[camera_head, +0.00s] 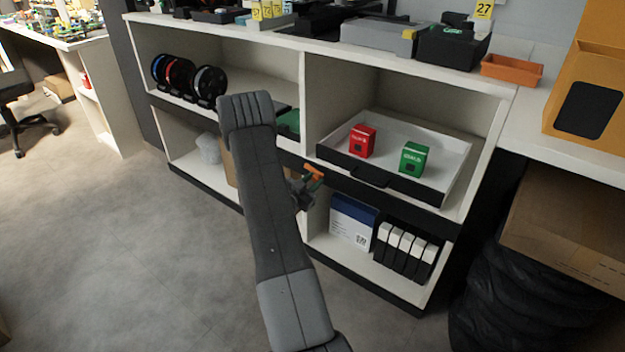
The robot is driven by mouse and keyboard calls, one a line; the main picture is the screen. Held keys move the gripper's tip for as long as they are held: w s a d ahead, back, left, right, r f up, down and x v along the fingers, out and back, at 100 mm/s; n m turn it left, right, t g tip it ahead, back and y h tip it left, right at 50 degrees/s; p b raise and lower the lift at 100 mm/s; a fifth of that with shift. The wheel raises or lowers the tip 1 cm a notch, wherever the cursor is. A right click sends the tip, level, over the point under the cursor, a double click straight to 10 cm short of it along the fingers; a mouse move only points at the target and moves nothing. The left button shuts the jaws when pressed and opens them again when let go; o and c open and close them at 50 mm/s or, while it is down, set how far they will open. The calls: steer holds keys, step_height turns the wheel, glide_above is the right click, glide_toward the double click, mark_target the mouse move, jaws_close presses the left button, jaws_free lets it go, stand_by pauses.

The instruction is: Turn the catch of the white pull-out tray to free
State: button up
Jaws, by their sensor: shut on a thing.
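The white pull-out tray (440,146) sits in the upper right bay of the shelf unit, with a black front and a black handle (370,180). A red box (362,141) and a green box (413,158) stand in it. An orange catch (314,171) shows at the black rail left of the tray's front, below its left corner. My gripper (308,182) is at this catch and shut on it. My gripper and wrist partly hide the catch, so its exact angle is hard to tell.
My arm crosses in front of the left bay, which holds several spools (180,76). Below the tray are a blue and white box (352,222) and several black and white boxes (405,250). A cardboard carton (570,225) stands at right.

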steer(key=shift+n+p, duration=0.35)
steer(key=shift+n, duration=0.75)
steer(key=o, duration=1)
steer(key=shift+s, duration=0.1)
steer(key=p+v, duration=0.3)
steer(key=v, duration=1)
steer(key=shift+s+a, duration=0.25)
steer(key=shift+s, duration=0.05)
